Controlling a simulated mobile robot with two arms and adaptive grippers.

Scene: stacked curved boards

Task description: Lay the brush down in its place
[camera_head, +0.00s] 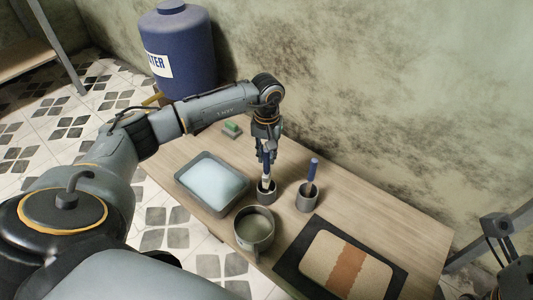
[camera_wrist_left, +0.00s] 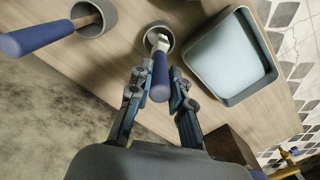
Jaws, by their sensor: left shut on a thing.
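My left gripper (camera_head: 267,157) is above the table, pointing down, shut on the blue handle of a brush (camera_wrist_left: 160,77). The brush is roughly upright, and its pale lower part (camera_head: 266,180) reaches the mouth of a small grey cup (camera_head: 266,196). The wrist view shows the handle between the two fingers and the lower end at the same cup (camera_wrist_left: 149,34). The brush's tip is hidden. A second blue-handled brush (camera_head: 312,172) leans in another grey cup (camera_head: 306,203) to the right. Part of my right arm's end (camera_head: 497,226) shows at the right edge; its jaws are unclear.
A grey tray (camera_head: 183,180) with a pale blue filling lies left of the cups. A grey mug (camera_head: 254,242) stands in front. A dark-framed board (camera_head: 293,262) with a brown stripe lies at the right front. A green block (camera_head: 232,129) sits behind the tray. The table's right rear is bare.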

